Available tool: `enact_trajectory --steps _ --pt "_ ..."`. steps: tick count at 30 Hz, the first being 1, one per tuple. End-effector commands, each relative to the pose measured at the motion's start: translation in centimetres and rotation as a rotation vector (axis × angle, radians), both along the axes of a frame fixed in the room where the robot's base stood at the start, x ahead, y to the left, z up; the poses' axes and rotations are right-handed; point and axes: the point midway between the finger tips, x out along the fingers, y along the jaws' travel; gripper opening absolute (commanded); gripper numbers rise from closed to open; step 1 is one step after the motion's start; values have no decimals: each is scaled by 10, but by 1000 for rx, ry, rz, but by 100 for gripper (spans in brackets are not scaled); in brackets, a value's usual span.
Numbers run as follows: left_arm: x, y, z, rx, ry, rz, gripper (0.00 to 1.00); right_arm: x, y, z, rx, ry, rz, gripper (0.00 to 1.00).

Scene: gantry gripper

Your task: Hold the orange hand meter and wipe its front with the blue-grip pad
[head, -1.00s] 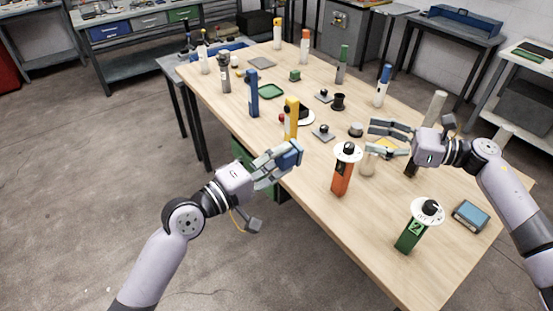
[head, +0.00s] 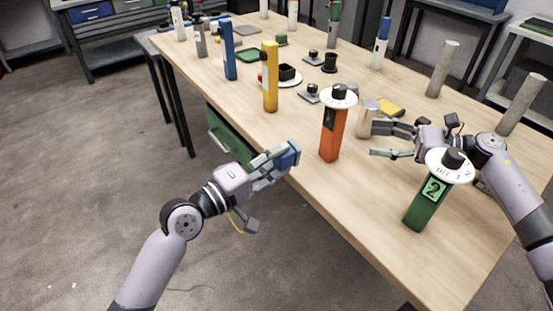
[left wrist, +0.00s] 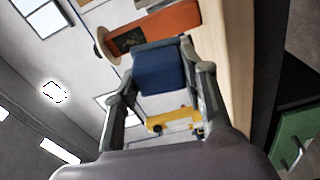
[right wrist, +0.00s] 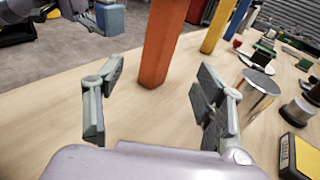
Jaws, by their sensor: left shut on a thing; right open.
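The orange hand meter (head: 331,135) stands upright on the table near its front edge, with a white dial disc and black knob on top. It also shows in the left wrist view (left wrist: 170,27) and in the right wrist view (right wrist: 163,45). My left gripper (head: 283,160) is shut on the blue-grip pad (head: 288,155), held by the table edge, left of the meter and apart from it. The blue block fills the fingers in the left wrist view (left wrist: 158,68). My right gripper (head: 383,141) is open and empty, right of the meter, its fingers facing it.
A green meter (head: 426,205) marked 2 stands near my right arm. A yellow meter (head: 270,80) and a blue one (head: 229,50) stand along the front edge. A metal cylinder (head: 367,118) stands just behind the orange meter. The table left of it is clear.

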Motion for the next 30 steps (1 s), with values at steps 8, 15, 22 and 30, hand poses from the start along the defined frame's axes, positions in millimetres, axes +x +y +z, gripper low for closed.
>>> enact_trajectory --steps 8,15,22,30 --pt "0 0 11 -1 -1 0 17 5 19 -1 4 1 2 64" --pt "0 0 28 -1 -1 0 17 16 53 -4 3 0 2 64" --pt "0 0 13 0 0 0 17 25 80 -13 1 -2 1 64" --pt "0 0 9 -1 -1 0 17 29 95 -13 1 0 0 64"
